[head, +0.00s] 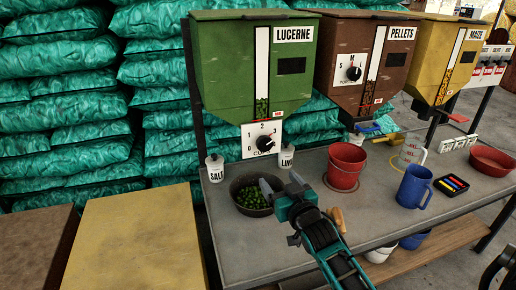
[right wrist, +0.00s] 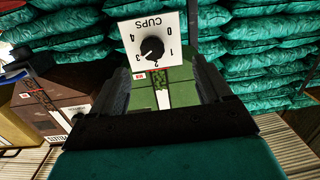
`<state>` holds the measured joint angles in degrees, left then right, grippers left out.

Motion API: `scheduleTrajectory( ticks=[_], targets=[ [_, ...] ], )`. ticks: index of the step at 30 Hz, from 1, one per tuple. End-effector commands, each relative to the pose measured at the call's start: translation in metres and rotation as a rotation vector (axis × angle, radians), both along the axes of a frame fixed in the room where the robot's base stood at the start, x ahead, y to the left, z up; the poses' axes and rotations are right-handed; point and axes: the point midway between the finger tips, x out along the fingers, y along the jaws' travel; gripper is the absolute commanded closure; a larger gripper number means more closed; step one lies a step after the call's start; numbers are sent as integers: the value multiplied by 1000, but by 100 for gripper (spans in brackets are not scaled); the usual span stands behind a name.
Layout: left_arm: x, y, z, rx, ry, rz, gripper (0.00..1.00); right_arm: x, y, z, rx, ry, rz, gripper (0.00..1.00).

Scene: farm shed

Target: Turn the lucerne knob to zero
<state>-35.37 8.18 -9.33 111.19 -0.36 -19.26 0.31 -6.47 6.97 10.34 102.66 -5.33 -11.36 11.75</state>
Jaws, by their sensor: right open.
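The lucerne knob (head: 265,142) is a round black knob on a white dial plate under the green LUCERNE hopper (head: 240,65). It also shows upside down in the right wrist view (right wrist: 151,49), on the plate (right wrist: 178,22) marked CUPS with numbers 0 to 4. My left gripper is out of view.
A dark bowl of green pellets (head: 238,183) stands below the knob. The SALT jar (head: 215,170) and another white jar (head: 286,158) flank the dial. A red bucket (head: 345,168) and a blue jug (head: 413,187) stand to the right on the grey bench (head: 235,250).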

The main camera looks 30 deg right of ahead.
Motion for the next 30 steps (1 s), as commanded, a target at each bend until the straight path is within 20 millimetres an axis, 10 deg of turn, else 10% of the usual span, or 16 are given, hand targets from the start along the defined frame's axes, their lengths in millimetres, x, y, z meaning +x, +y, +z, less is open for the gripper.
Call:
scheduleTrajectory(
  ticks=[30],
  targets=[
    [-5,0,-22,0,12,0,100,134,-49,21,13,-69,-42,22]
  ],
)
